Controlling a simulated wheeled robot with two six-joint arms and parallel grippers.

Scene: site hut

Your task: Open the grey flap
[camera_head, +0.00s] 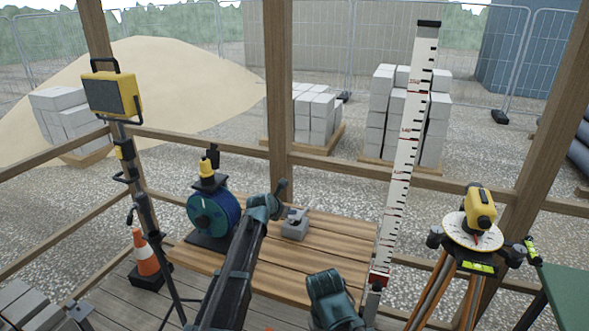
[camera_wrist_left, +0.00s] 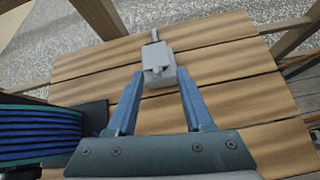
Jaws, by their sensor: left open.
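A small grey box (camera_head: 295,228) sits on the wooden slatted table. A short stick-like part (camera_head: 304,211) pokes up from its top. In the left wrist view the box (camera_wrist_left: 160,80) lies straight ahead, at the fingertips. I cannot clearly tell the flap from the rest of the box. My left gripper (camera_wrist_left: 160,73) is open, with one blue finger to each side of the box and nothing clearly held. In the head view my left arm reaches up to just left of the box, and its fingers are hard to make out.
A blue reel (camera_head: 226,212) with a black base stands left on the table (camera_head: 330,255). A tall measuring staff (camera_head: 405,150) rises at its right edge. A yellow instrument (camera_head: 481,208) on a tripod stands right. A yellow lamp (camera_head: 113,92) on a stand is left.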

